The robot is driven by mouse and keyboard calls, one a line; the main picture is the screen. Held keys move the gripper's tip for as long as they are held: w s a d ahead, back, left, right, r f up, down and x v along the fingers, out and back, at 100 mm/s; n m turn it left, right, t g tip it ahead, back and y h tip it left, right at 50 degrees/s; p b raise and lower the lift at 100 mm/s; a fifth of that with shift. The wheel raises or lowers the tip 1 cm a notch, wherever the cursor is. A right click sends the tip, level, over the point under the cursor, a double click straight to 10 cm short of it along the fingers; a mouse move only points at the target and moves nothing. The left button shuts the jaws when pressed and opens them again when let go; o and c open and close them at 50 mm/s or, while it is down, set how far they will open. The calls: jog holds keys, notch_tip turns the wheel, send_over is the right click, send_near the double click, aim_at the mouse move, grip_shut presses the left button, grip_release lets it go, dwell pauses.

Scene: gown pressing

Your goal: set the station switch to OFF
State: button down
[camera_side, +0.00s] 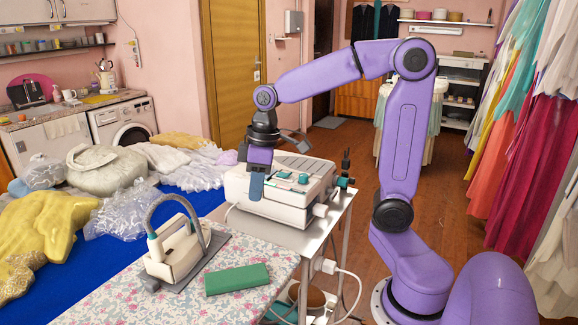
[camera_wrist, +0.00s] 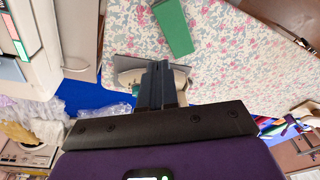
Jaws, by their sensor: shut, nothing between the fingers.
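The station (camera_side: 270,208) is a white box with teal controls (camera_side: 284,175) on its top, standing on a small metal table in the side view. I cannot tell which control is the switch or how it is set. My gripper (camera_side: 257,188) hangs pointing down at the station's left front and hides part of it. Its fingers are shut and empty; contact with the station cannot be told. In the wrist view my gripper (camera_wrist: 157,80) points toward the floral board, with part of the station (camera_wrist: 30,45) at the upper left, beside the fingers.
A steam iron (camera_side: 172,256) stands on its grey rest on the floral ironing board (camera_side: 115,300), with a green block (camera_side: 237,279) beside it. Clothes and plastic-wrapped bundles (camera_side: 120,215) cover the blue surface at left. A white cable (camera_side: 345,272) hangs by the metal table (camera_side: 320,232).

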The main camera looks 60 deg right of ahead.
jog(key=w+d+r+m+t, duration=0.1)
jog(key=w+d+m, duration=0.15)
jog(key=d, duration=0.35)
jog(key=w+d+r+m, duration=0.1)
jog(key=w+d+r, duration=0.1)
jog(key=w+d, duration=0.35)
jog(key=m+t+h, duration=0.1)
jog(key=m, duration=0.2)
send_over(286, 175)
jog(key=x, duration=0.3)
jog(key=s+x, duration=0.1)
jog(key=x, duration=0.2)
jog(key=shift+s+a+f, duration=0.15)
jog(key=shift+s+f, duration=0.05)
jog(key=shift+f, duration=0.25)
jog(key=f, duration=0.1)
jog(key=s+f, duration=0.1)
jog(key=f, duration=0.1)
jog(key=shift+s, duration=0.1)
jog(key=shift+s+f, duration=0.25)
jog(key=shift+f, duration=0.3)
